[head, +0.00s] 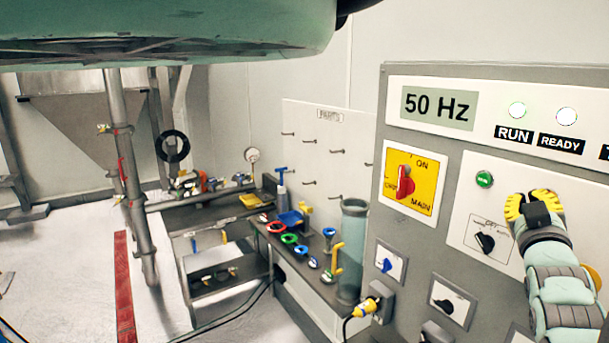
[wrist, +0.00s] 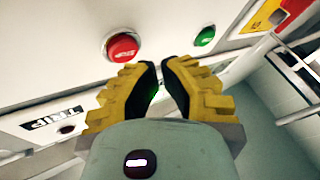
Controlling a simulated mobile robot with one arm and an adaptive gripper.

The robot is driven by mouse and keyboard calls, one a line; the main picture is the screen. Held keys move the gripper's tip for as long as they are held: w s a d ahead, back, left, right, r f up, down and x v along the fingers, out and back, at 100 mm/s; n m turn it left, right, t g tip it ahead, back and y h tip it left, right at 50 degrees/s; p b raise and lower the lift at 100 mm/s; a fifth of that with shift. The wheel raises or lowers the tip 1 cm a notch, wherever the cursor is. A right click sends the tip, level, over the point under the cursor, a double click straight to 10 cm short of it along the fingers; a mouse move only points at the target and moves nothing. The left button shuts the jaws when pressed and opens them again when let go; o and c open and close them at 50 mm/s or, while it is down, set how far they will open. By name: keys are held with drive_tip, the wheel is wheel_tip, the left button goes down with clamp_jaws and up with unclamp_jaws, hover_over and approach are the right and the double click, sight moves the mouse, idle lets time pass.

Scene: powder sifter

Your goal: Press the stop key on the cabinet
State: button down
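The red stop key (wrist: 122,46), a round button with white lettering, shows in the wrist view on the pale cabinet panel, left of and beyond my fingertips. My gripper (wrist: 160,63) has yellow ribbed fingers drawn close together, with only a narrow gap and nothing held. It looks apart from the key. In the head view my gripper (head: 533,196) is in front of the cabinet (head: 408,241) at the right, and I cannot see the stop key there; the gripper may be hiding it.
A green key (head: 484,179) is left of my gripper; it also shows in the wrist view (wrist: 205,36). A red-yellow main switch (head: 405,181) and a black selector (head: 485,242) are nearby. A TRIP label (wrist: 55,119) shows below the stop key. A parts bench (head: 300,262) stands left.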

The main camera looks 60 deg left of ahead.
drive_tip(key=c, duration=1.6)
unclamp_jaws()
clamp_jaws()
drive_tip(key=shift+f, duration=0.1)
drive_tip(key=shift+w+b, duration=0.3)
drive_tip(key=shift+b, duration=0.25)
drive_tip(key=shift+w, duration=0.1)
